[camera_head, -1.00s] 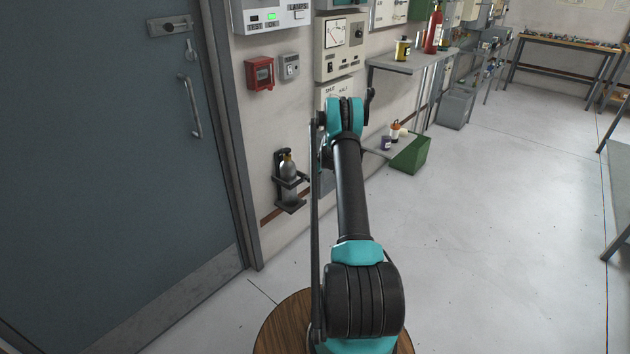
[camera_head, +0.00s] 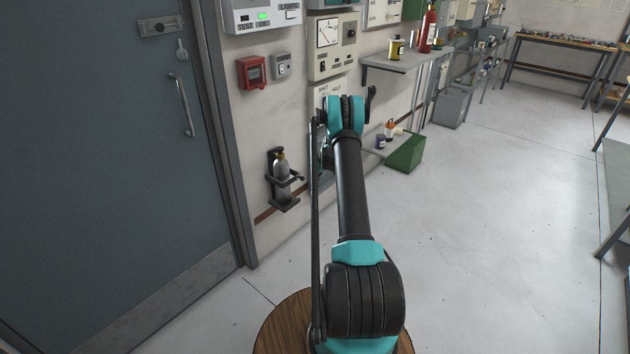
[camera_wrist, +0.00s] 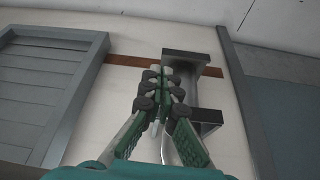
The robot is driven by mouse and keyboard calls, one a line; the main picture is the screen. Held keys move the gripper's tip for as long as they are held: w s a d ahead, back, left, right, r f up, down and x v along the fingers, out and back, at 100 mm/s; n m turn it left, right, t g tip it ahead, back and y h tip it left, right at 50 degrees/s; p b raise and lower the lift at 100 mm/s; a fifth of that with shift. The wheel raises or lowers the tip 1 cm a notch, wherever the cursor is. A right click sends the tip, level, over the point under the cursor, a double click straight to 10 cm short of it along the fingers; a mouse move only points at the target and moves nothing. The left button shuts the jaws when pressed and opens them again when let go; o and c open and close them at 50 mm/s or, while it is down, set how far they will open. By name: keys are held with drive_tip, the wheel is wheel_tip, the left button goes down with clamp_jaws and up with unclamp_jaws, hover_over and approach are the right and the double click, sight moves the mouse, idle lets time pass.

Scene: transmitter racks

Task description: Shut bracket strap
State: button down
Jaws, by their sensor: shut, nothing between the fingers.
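A dark wall bracket (camera_head: 285,204) holds a grey bottle (camera_head: 282,167) upright, low on the wall beside the door. A dark strap-like bar (camera_head: 296,178) crosses at the bottle's front and sticks out to the right; I cannot tell whether it is latched. In the wrist view the bracket (camera_wrist: 207,116) shows behind and to the right of my gripper (camera_wrist: 161,78). My gripper's green-and-black fingers are together and empty, overlapping the bracket's left side in the picture. I cannot tell whether they touch it. In the head view my arm hides the gripper.
The grey door (camera_head: 100,180) with its handle (camera_head: 183,105) is left of the bracket. A red call box (camera_head: 251,73) and meter panels (camera_head: 333,45) hang above. A shelf (camera_head: 405,62) and green box (camera_head: 407,153) stand right. The floor right is clear.

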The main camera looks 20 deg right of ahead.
drive_tip(key=v, duration=0.9)
drive_tip(key=shift+w+d+r, duration=0.2)
drive_tip(key=shift+d+r, duration=0.1)
drive_tip(key=shift+r, duration=0.15)
drive_tip(key=s+a+r+m, duration=0.1)
drive_tip(key=s+a+r, duration=0.45)
drive_tip(key=s, duration=0.25)
drive_tip(key=s+a+r+m+h, duration=0.1)
drive_tip(key=s+a+r, duration=0.3)
drive_tip(key=s+r, duration=0.25)
drive_tip(key=s+a+r+m, duration=0.1)
drive_tip(key=s+a+r, duration=0.45)
drive_tip(key=s, duration=0.35)
drive_tip(key=s+a+f+m, duration=0.1)
drive_tip(key=s+a, duration=0.1)
drive_tip(key=s, duration=1.2)
drive_tip(key=s+a+f+m+h, duration=0.1)
drive_tip(key=s+a, duration=0.2)
drive_tip(key=s, duration=1.2)
drive_tip(key=shift+a, duration=0.2)
drive_tip(key=shift+f, duration=0.1)
